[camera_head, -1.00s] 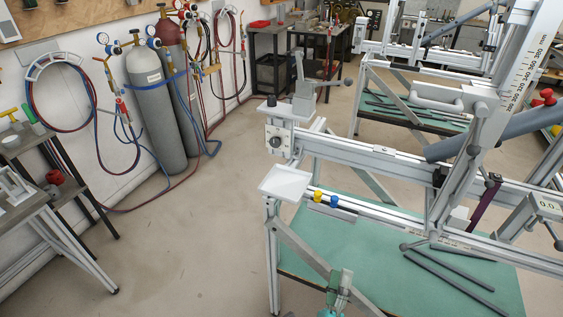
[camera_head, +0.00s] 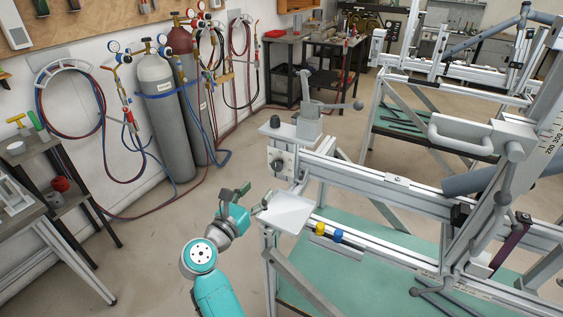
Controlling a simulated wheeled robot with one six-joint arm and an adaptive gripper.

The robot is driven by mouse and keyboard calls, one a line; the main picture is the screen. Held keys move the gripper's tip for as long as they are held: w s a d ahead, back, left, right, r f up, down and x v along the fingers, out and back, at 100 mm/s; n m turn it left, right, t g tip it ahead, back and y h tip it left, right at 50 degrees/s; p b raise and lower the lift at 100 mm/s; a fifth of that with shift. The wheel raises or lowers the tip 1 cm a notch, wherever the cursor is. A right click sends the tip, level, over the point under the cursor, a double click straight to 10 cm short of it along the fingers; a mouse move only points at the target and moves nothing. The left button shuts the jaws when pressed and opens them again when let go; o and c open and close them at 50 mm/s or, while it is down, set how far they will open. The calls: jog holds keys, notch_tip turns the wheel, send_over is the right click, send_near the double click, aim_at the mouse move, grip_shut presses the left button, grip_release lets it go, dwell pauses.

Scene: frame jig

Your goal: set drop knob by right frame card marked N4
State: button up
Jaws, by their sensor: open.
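The near frame jig (camera_head: 360,178) is a silver rail frame on the right. A round dark knob (camera_head: 277,165) sits on the end plate of its upper rail. A smaller black knob (camera_head: 275,121) stands on top of that end. I cannot tell which is the drop knob. No card marked N4 is readable. My gripper (camera_head: 256,200) is open and empty, just left of a white tray (camera_head: 287,213) at the frame's left corner. It looks close to the tray's edge; I cannot tell whether they touch.
A yellow knob (camera_head: 320,228) and a blue knob (camera_head: 338,236) sit on the lower rail. A grey lever clamp (camera_head: 318,103) stands above the upper rail. Gas cylinders (camera_head: 165,115) stand by the left wall. The floor (camera_head: 150,240) left of the frame is clear.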

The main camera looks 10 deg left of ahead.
aim_at(276, 168)
jog(key=x, duration=1.1)
jog(key=shift+w+a, duration=0.15)
jog(key=shift+a, duration=0.05)
jog(key=c, duration=1.1)
